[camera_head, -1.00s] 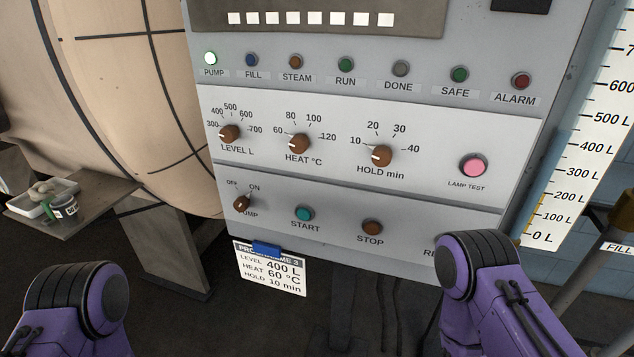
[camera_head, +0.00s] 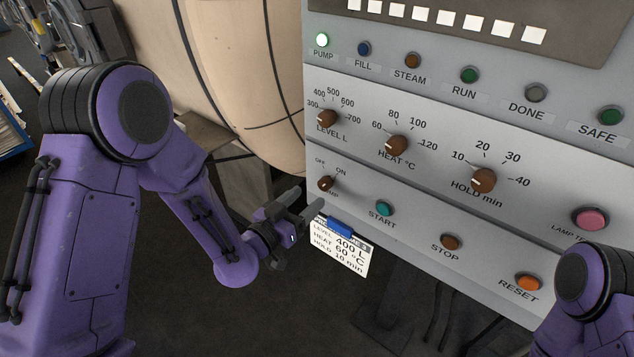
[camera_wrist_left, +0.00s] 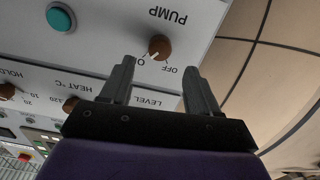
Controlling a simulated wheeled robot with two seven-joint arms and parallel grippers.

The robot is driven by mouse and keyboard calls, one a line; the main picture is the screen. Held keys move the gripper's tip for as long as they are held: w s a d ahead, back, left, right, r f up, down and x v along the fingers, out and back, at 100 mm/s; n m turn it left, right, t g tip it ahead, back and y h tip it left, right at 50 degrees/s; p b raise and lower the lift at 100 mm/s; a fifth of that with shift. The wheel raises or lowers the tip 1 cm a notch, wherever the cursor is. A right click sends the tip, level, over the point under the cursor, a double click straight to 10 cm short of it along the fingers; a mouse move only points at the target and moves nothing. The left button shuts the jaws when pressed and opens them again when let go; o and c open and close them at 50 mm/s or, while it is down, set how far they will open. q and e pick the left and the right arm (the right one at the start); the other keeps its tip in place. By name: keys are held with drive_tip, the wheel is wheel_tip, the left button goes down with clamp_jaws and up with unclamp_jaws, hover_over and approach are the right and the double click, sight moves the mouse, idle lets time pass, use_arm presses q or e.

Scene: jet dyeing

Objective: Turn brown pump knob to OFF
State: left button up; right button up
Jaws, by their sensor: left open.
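The brown pump knob (camera_head: 326,184) is at the lower left of the control panel, below the OFF and ON marks. In the left wrist view the knob (camera_wrist_left: 159,46) shows beyond the fingertips, between their lines, with its white pointer toward the ON label, which a finger partly covers. The lit white pump lamp (camera_head: 321,40) is at the panel's upper left. My left gripper (camera_head: 305,202) is open and empty, just below and left of the knob, apparently not touching it. Its fingers also show in the left wrist view (camera_wrist_left: 158,78). My right gripper is out of view.
Brown level (camera_head: 327,118), heat (camera_head: 397,145) and hold (camera_head: 482,180) knobs sit above. Start (camera_head: 384,208), stop (camera_head: 451,242) and reset (camera_head: 528,282) buttons lie to the right. A programme card (camera_head: 341,245) with a blue clip hangs below. A large beige vessel (camera_head: 235,70) stands left.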

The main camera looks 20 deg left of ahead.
sight(322, 185)
use_arm(q)
drive_tip(key=p+x, duration=0.1)
drive_tip(key=x, duration=0.4)
drive_tip(key=shift+w+d, duration=0.15)
drive_tip(key=shift+w, duration=0.05)
